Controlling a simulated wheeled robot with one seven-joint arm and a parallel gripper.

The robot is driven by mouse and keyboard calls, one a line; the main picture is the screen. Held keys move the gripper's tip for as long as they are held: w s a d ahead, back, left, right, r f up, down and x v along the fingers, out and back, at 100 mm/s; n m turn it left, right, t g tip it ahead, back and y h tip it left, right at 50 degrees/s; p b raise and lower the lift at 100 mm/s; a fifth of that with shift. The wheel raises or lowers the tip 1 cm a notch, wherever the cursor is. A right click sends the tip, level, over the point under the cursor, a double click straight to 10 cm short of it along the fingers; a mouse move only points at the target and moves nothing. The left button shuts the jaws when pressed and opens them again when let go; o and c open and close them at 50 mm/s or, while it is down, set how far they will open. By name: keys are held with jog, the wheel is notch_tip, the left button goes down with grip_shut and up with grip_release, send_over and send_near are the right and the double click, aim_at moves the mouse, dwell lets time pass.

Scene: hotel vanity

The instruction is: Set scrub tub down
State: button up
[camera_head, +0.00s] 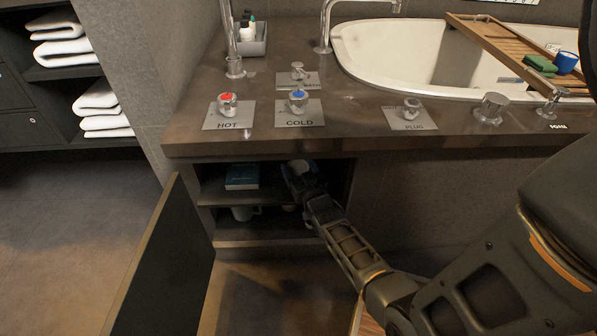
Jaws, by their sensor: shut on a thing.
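My gripper (297,178) reaches into the open cabinet under the vanity, at the right of the upper shelf. It is shut on a small pale round thing that looks like the scrub tub (299,167). My fingers and the shadow hide most of the tub. I cannot tell whether its base touches the shelf (215,193). A blue box or book (242,177) lies on the same shelf to the left of my gripper.
White cups (243,212) stand on the lower shelf. The open cabinet door (165,265) stands at the left. The countertop (365,125) overhangs the cabinet, with taps and a basin above. Shelf room shows between the blue box and my gripper.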

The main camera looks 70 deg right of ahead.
jog(key=shift+w+d+f, duration=0.1)
jog(key=shift+w+d, duration=0.05)
jog(key=shift+d, duration=0.15)
jog(key=shift+f, duration=0.2)
jog(key=o, duration=1.1)
jog(key=shift+r, duration=0.1)
